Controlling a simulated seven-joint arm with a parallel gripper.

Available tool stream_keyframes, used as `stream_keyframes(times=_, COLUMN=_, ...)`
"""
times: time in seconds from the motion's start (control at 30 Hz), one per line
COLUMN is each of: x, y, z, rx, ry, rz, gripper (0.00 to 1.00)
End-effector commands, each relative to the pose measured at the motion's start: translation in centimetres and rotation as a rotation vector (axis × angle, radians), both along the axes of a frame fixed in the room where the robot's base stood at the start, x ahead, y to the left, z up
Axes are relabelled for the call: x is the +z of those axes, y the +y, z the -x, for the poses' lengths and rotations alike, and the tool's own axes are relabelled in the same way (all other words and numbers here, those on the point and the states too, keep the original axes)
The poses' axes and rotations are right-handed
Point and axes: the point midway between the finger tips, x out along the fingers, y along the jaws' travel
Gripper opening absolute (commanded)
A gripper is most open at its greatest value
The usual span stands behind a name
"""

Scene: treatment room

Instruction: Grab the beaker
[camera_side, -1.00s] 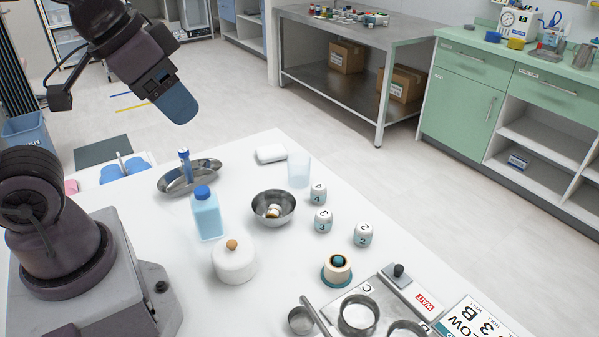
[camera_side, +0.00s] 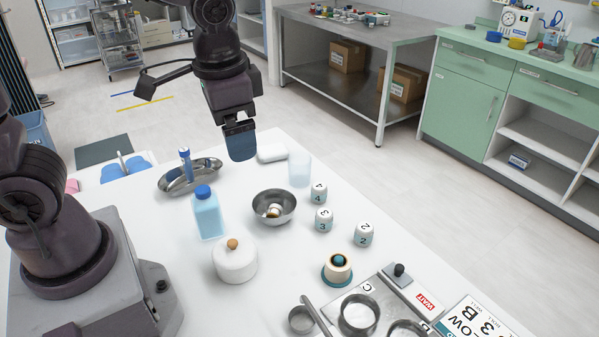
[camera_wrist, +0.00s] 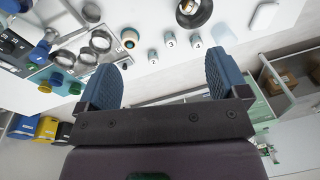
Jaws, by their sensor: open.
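The beaker (camera_side: 300,170) is a clear, pale cup standing upright near the table's far edge, right of the white box. In the wrist view it is a faint shape (camera_wrist: 223,34) just beyond the right finger. My gripper (camera_side: 240,142) hangs above the table's far side, left of the beaker and apart from it. In the wrist view the blue fingers of my gripper (camera_wrist: 163,76) are wide apart with nothing between them.
Numbered jars (camera_side: 318,193) and a steel bowl (camera_side: 274,207) stand close to the beaker. A white box (camera_side: 271,152) lies to its left. A blue-capped bottle (camera_side: 207,212), lidded pot (camera_side: 234,262) and steel tray (camera_side: 190,177) stand further left.

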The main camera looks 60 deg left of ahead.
Motion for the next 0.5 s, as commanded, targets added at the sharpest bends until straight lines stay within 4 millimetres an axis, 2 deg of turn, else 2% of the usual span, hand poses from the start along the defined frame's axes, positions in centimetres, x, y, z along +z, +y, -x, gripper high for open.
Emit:
stream_keyframes(times=0.03, x=-1.2, y=0.1, z=-1.4, rx=-0.04, ry=0.055, rz=-0.036, gripper=0.92)
stream_keyframes(times=0.27, x=-6.6, y=1.0, z=-7.0, rx=-0.255, ry=0.26, rz=-0.22, gripper=0.92)
stream_keyframes(times=0.5, x=-13.7, y=2.3, z=-12.2, rx=-0.54, ry=0.485, rz=-0.448, gripper=0.92)
